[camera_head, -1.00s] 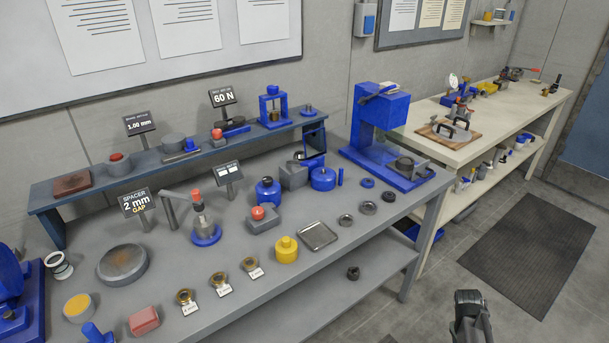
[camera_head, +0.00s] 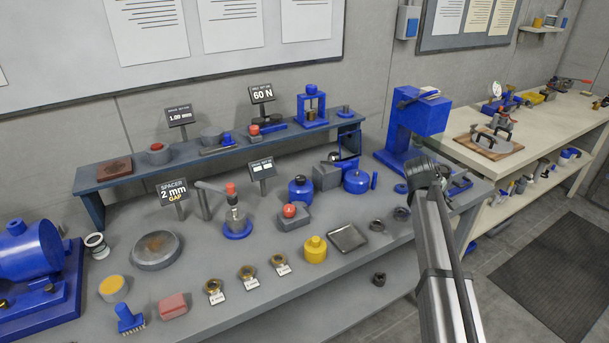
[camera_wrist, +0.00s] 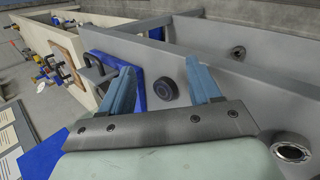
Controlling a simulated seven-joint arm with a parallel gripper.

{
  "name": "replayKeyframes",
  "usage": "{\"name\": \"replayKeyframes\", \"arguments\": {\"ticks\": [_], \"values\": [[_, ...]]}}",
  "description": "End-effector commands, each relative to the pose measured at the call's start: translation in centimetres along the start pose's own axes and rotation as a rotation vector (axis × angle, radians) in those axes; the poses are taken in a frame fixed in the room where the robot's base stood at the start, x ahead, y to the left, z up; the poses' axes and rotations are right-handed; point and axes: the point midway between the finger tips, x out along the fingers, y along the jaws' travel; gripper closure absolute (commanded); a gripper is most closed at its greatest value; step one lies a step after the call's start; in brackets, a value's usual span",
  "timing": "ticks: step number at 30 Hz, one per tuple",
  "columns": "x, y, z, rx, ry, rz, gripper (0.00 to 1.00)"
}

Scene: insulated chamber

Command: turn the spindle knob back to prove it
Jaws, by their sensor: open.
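A small post with a red knob (camera_head: 231,188) stands on a round blue base at the middle of the grey bench, beside a grey bent handle. I cannot tell for sure whether this is the spindle knob, since other red knobs show too, one on a grey block (camera_head: 289,210). In the wrist view my gripper (camera_wrist: 160,70) is open, its two blue fingers apart and nothing held. In the head view my arm reaches over the bench's right end; the fingers cannot be made out there.
A blue press (camera_head: 412,130) stands at the bench's right end, close to my arm. A yellow weight (camera_head: 315,249), a metal tray (camera_head: 348,238) and several brass rings sit along the front. A raised shelf (camera_head: 125,181) runs behind. A cream bench (camera_head: 500,165) lies further right.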

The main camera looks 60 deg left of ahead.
Motion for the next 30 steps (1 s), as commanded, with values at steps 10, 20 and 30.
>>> {"name": "replayKeyframes", "arguments": {"ticks": [10,20,30], "values": [[-10.3,2.1,-17.2,-0.34,0.223,-0.141,0.37],[-25.8,0.3,-32.8,-0.769,0.509,-0.274,0.37],[-30.6,-7.1,-32.6,-0.928,0.443,-0.502,0.37]]}}
